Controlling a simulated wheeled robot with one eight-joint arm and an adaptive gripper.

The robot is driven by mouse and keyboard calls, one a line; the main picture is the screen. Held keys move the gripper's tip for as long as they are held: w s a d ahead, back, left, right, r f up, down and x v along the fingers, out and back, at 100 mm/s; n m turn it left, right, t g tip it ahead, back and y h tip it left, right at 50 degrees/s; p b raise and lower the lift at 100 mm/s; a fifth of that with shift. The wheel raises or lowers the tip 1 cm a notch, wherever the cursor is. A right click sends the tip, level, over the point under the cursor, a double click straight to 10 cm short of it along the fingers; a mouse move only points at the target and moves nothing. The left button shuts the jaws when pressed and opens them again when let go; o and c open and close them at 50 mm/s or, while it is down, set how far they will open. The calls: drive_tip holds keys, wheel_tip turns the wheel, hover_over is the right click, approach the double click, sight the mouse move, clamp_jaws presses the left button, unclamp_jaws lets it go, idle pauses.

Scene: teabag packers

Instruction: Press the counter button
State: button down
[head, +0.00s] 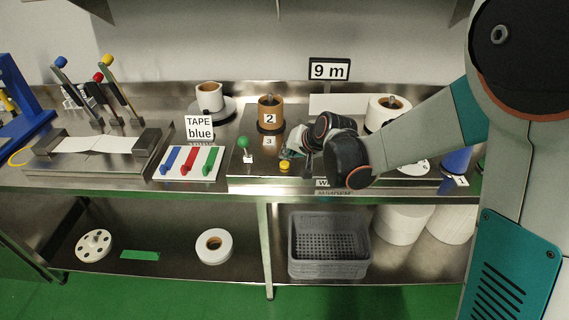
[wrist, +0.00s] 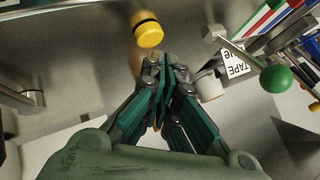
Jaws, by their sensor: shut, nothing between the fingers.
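The yellow button (head: 285,166) with a dark base is at the front of the steel worktop; I take it for the counter button. It also shows in the wrist view (wrist: 148,30), at the top, just beyond my fingertips. My gripper (head: 290,154) is close above and behind the button in the head view. In the wrist view my gripper (wrist: 165,66) has its fingers together with nothing between them. I see a gap in the picture between fingertips and button; I cannot tell the exact height. A sign reading "9 m" (head: 329,69) stands at the back.
A green-knobbed lever (head: 243,143) stands left of the button, also in the wrist view (wrist: 276,78). The "TAPE blue" sign (head: 199,128) and a plate with coloured switches (head: 189,178) are further left. A brown roll marked 2 (head: 270,103) is behind.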

sight(287, 162)
drive_tip(key=shift+f, duration=0.1)
idle(0.7)
drive_tip(key=shift+f+b, duration=0.35)
drive_tip(key=shift+b, duration=0.05)
drive_tip(key=shift+f+b, duration=0.4)
drive_tip(key=shift+f, duration=0.1)
idle(0.7)
drive_tip(key=shift+r, duration=0.15)
drive_tip(key=shift+r+p, duration=0.65)
drive_tip(key=shift+r, duration=0.15)
drive_tip(key=shift+r, duration=0.1)
drive_tip(key=shift+r+p, duration=1.7)
drive_tip(key=shift+r, duration=0.7)
